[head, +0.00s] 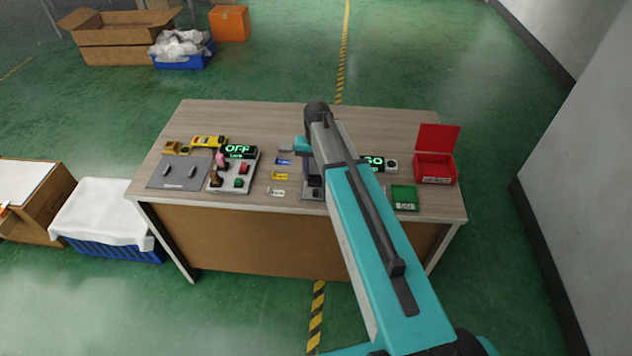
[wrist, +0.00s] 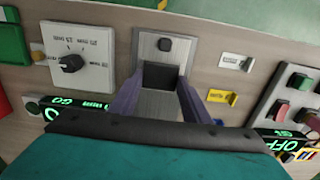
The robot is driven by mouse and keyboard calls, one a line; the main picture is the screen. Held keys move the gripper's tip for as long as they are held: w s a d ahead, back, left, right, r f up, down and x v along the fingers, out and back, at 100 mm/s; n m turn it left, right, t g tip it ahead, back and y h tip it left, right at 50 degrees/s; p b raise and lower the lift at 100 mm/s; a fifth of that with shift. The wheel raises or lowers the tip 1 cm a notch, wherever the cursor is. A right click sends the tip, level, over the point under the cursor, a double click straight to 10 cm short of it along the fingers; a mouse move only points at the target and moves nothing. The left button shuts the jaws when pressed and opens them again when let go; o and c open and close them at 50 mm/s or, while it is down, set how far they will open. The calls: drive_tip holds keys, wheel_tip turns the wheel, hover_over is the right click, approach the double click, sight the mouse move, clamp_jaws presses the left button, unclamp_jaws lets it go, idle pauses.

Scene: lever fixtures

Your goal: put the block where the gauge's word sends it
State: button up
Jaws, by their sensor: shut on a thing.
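My gripper (wrist: 160,82) is shut on a dark grey block (wrist: 160,76), one finger on each side of it, in the wrist view. It is over a grey metal plate (wrist: 177,48) with a small black knob; I cannot tell whether the block touches the plate. In the head view my arm hides the fingertips and the block. The gauge display (head: 374,162) reads GO in green; it also shows upside down in the wrist view (wrist: 85,103). A green tray (head: 404,198) marked GO lies at the table's front right. A red open-lidded bin (head: 435,168) with a white label stands behind it.
A white dial panel (wrist: 78,58) is beside the plate. At the left of the table are a button panel with an OFF display (head: 238,151), a grey plate (head: 178,172) and yellow parts (head: 208,141). Small coloured tags (head: 280,176) lie mid-table.

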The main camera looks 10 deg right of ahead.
sight(317, 180)
drive_tip(key=shift+r+p, duration=1.35)
drive_tip(key=shift+r, duration=1.25)
drive_tip(key=shift+s+a+r+n+b, duration=0.1)
drive_tip(key=shift+s+r+n+b, duration=0.15)
drive_tip(key=shift+n+b, duration=0.3)
drive_tip(key=shift+s+r+n+b, duration=0.1)
drive_tip(key=shift+r+n+b, duration=0.25)
drive_tip(key=shift+b, duration=0.25)
drive_tip(key=s+a+r+n+b, duration=0.1)
drive_tip(key=s+r+n+b, duration=0.2)
drive_tip(key=r+n+b, duration=0.3)
drive_tip(key=shift+s+n, duration=0.35)
drive_tip(key=shift+n, duration=0.45)
